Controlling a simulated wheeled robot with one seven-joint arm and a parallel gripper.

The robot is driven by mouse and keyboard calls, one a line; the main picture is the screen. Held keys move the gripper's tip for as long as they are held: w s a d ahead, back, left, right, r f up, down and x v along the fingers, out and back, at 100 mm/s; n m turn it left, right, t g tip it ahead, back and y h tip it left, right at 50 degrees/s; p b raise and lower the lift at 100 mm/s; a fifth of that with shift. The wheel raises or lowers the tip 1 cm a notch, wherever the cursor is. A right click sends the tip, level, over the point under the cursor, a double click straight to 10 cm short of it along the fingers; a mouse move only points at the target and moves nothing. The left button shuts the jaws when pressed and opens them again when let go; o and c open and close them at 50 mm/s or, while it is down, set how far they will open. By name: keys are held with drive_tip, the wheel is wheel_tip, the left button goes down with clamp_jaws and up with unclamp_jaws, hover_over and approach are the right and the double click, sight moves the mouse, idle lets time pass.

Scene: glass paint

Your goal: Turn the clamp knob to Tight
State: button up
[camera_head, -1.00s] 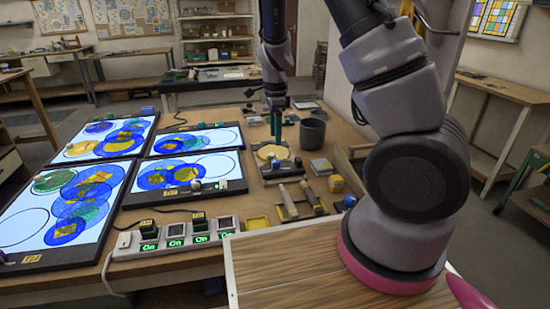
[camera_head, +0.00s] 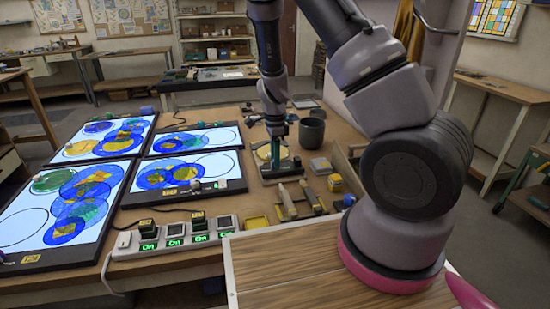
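My gripper (camera_head: 275,156), with teal fingers pointing down, is at the clamp fixture (camera_head: 268,173) on the right part of the workbench. A round yellow disc (camera_head: 263,153) sits on this fixture, partly behind the fingers. The clamp knob and its Tight mark cannot be made out; the fingers cover part of the fixture. The fingers look close together, but whether they are shut on anything is too small to tell.
A dark cup (camera_head: 311,132) stands right of my gripper. Several lit panels (camera_head: 222,139) with coloured glass circles fill the left. A power strip (camera_head: 188,241) with green "On" displays lies in front. Tools (camera_head: 304,192) and a yellow tray (camera_head: 258,222) lie nearer me.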

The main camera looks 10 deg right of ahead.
clamp_jaws()
drive_tip(key=n, duration=1.9)
drive_tip(key=shift+n, duration=2.4)
